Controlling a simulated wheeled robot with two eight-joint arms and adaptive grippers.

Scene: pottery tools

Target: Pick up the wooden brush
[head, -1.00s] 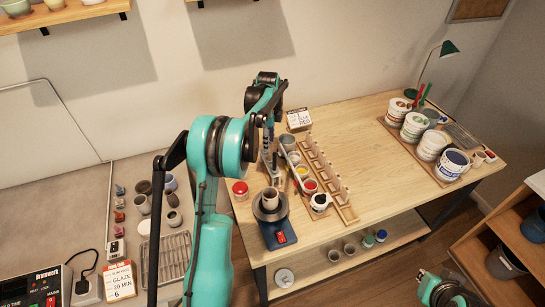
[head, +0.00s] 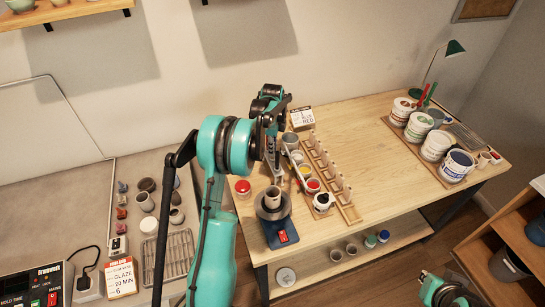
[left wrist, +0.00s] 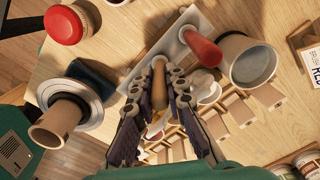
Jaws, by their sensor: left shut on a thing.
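The wooden brush (left wrist: 158,82) shows in the left wrist view as a tan wooden handle between my left fingers. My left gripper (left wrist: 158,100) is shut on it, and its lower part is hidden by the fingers. A second handle, red (left wrist: 202,48), stands beside it in a pale grey holder (left wrist: 172,42). I cannot tell whether the brush is clear of the holder. In the head view my left gripper (head: 274,158) points down over the wooden table, left of the cups, and hides the brush. A teal part of my right arm shows at the lower right, without its fingers.
A small cup (head: 272,196) stands on a round-topped blue scale (head: 278,232) in front of the gripper. A red-lidded jar (head: 243,187) is to its left. A wooden rack (head: 333,180) is to the right.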

